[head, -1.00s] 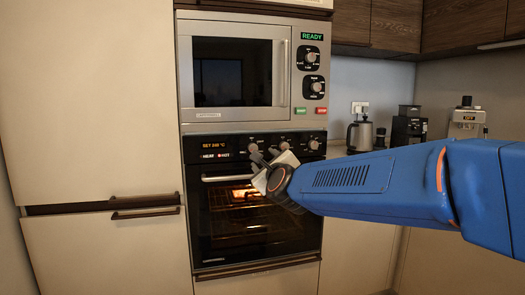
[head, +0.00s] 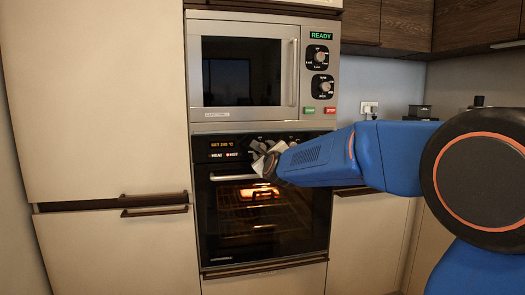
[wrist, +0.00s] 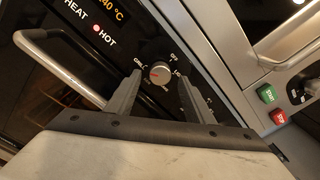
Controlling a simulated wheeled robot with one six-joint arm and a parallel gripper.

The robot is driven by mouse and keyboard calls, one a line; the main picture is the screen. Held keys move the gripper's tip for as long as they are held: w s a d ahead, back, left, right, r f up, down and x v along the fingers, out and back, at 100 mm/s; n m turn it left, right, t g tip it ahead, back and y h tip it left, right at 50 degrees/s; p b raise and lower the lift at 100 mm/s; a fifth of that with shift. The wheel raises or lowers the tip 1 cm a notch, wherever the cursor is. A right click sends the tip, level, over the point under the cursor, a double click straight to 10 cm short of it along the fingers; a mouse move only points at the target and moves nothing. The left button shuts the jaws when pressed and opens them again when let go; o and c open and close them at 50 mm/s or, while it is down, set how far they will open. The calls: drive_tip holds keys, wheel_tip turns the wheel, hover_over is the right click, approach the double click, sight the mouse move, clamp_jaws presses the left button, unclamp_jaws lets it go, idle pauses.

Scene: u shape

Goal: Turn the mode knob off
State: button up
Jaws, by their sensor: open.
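The oven (head: 262,225) has a black control panel whose display (head: 222,145) reads SET 240 °C, with a red light beside HOT. In the wrist view a grey round knob (wrist: 159,74) with a red mark sits on this panel. Labels around it include OFF and what looks like GRILL; its exact pointing is hard to read. My gripper (wrist: 158,98) is open, with one finger on each side of the knob and gaps showing. In the head view my gripper (head: 264,166) is at the panel and hides most of the oven knobs.
The oven door handle (head: 235,177) runs just below my gripper. A microwave (head: 245,72) with two knobs, a green START button (head: 309,111) and a red STOP button (head: 330,110) is above. Pale cabinets (head: 100,110) stand to the left. The counter is partly hidden by my arm.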

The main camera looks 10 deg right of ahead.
sight(261, 147)
drive_tip(key=shift+w, duration=1.4)
drive_tip(key=c, duration=1)
drive_tip(key=shift+c, duration=0.2)
